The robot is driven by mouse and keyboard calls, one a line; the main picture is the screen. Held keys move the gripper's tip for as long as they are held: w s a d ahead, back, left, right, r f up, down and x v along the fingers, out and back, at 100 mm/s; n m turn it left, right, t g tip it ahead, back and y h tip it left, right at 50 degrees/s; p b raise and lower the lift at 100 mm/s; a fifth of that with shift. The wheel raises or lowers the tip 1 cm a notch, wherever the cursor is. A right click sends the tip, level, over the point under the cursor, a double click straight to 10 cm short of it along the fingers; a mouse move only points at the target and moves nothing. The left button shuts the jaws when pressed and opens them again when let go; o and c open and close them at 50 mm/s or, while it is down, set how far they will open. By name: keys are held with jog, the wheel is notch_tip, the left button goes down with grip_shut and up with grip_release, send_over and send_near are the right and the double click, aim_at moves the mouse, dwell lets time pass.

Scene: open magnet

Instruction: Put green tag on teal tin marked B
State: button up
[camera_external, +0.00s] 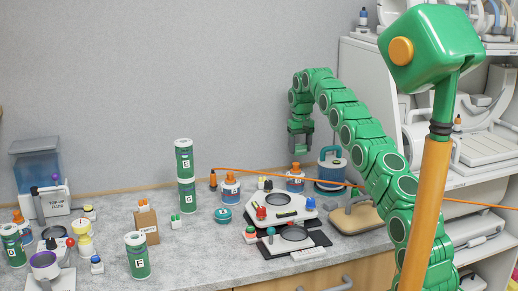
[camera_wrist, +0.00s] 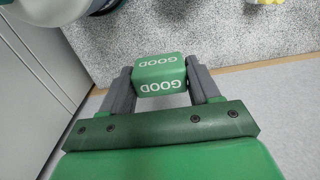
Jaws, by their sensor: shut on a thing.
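My gripper (camera_external: 300,143) hangs in the air above the back right of the counter. In the wrist view its fingers (camera_wrist: 160,80) are shut on a green tag (camera_wrist: 160,68) that reads GOOD. In the outside view I cannot make out the tag. Several green-teal tins with white letter labels stand on the counter. The tin at the far left edge (camera_external: 13,250) has a letter that could be B or D. A tin marked E (camera_external: 183,152) stands on one marked G (camera_external: 187,203). A tin marked F (camera_external: 137,262) stands at the front left.
A flat teal tin (camera_external: 223,215) lies mid-counter. Orange-topped bottles (camera_external: 230,188), white-and-black devices (camera_external: 285,208) and a blue-handled container (camera_external: 332,168) stand near my arm. A brown box (camera_external: 147,224) and a water tank (camera_external: 40,180) stand left. Shelves (camera_external: 480,130) rise at right.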

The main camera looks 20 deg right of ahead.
jog(key=s+a+r, duration=0.3)
jog(key=s+a, duration=0.4)
jog(key=a, duration=0.3)
jog(key=s+a+r, duration=0.2)
jog(key=s+a, duration=0.4)
jog(key=a, duration=0.5)
jog(key=s+a+r, duration=0.1)
jog(key=s+a, duration=0.3)
jog(key=s, duration=0.6)
jog(key=s+a, duration=0.5)
jog(key=s, duration=0.6)
send_over(223, 212)
jog(key=f, duration=0.9)
jog(key=shift+s+d, duration=0.1)
jog(key=shift+s, duration=0.15)
jog(key=shift+w+f, duration=0.25)
jog(key=shift+f, duration=1.6)
jog(key=shift+f, duration=0.1)
